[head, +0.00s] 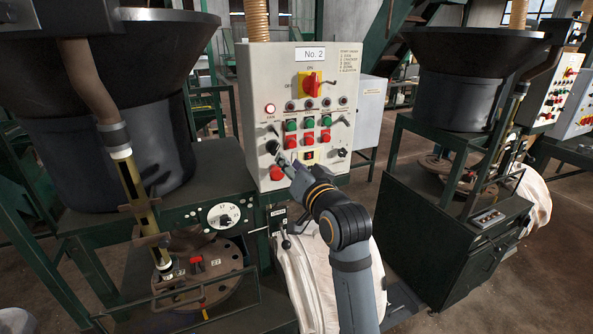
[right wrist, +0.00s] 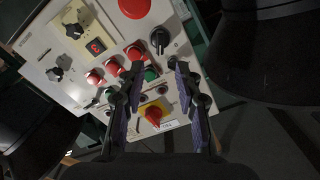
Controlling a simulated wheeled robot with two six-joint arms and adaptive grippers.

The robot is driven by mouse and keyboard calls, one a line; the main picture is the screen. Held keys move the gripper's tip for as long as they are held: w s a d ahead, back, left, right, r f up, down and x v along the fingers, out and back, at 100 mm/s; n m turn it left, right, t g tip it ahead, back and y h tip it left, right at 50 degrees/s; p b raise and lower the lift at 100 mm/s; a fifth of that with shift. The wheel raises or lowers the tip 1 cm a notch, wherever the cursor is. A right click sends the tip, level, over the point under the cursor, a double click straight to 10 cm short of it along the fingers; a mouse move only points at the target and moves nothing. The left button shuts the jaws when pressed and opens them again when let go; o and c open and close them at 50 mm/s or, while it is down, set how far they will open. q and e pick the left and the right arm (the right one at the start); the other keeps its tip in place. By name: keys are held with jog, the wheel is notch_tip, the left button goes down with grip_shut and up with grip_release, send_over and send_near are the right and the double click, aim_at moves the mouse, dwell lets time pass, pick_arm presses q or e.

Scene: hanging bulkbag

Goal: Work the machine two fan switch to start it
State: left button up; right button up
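The grey control panel (head: 255,75) marked "No. 2" stands in the middle of the head view. A black selector switch (head: 272,147) sits at its lower left, above a red mushroom button (head: 277,173). In the right wrist view the panel appears upside down, with this black selector (right wrist: 160,38) beyond the fingertips. I cannot read which switch is labelled fan. My right gripper (head: 284,160) is in front of the panel's lower left. Its two fingers (right wrist: 158,70) are spread with nothing between them, and the selector looks apart from them. My left gripper is not in view.
The panel also bears a red handle on a yellow plate (head: 309,84), green and red buttons (head: 308,137), and a black knob (head: 342,153). A dark hopper (head: 105,120) stands left and another machine (head: 455,85) right. A white bag (head: 305,275) hangs below the panel.

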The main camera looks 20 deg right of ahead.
jog(key=s, duration=0.4)
jog(key=shift+d+f, duration=0.1)
